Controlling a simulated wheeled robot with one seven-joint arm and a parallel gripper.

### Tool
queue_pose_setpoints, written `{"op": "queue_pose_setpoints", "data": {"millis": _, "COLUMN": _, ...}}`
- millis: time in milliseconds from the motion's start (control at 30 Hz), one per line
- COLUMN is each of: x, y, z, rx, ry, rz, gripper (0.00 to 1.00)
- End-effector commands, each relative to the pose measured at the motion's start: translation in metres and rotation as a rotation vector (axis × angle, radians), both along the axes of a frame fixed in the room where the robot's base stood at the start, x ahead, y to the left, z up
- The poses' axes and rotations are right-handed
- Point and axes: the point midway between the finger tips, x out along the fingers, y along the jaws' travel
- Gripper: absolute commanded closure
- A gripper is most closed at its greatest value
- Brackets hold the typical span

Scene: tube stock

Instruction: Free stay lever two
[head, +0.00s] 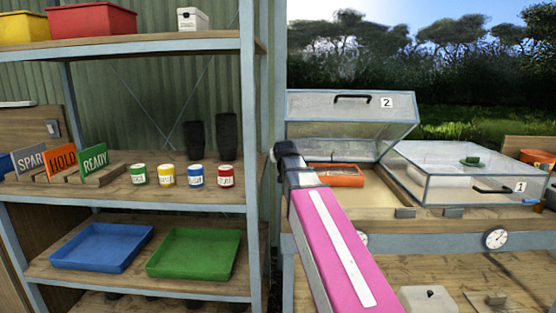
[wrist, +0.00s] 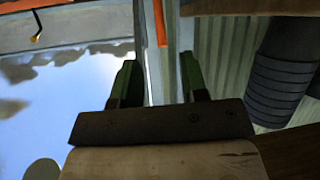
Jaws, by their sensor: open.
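Lid two (head: 340,128), a clear cover with a black handle and a "2" label, is raised over the left bed of the cold frame. I cannot make out stay lever two for certain. In the wrist view a narrow orange strip (wrist: 160,22) stands upright beyond the finger gap; I cannot tell if it is the lever. My gripper (wrist: 160,80) is open, with dark green fingers apart and nothing seen between them. In the head view my pink arm reaches towards the frame's left edge, and the fingers are not clear there.
Lid one (head: 455,165) is closed on the right, with a green item on top. An orange tray (head: 336,176) lies under the raised lid. A blue-grey shelf post (head: 250,150) stands close left of my arm. Shelves hold small pots, signs, and blue (head: 100,247) and green trays.

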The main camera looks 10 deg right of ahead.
Motion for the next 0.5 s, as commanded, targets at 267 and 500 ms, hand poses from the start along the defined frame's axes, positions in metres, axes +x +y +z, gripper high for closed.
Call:
{"op": "queue_pose_setpoints", "data": {"millis": 267, "x": 0.003, "y": -0.001, "z": -0.004, "rx": -0.001, "ry": -0.03, "rz": 0.003, "gripper": 0.6}}
{"op": "queue_pose_setpoints", "data": {"millis": 500, "x": 0.03, "y": -0.002, "z": -0.015, "rx": -0.001, "ry": -0.027, "rz": 0.002, "gripper": 0.6}}
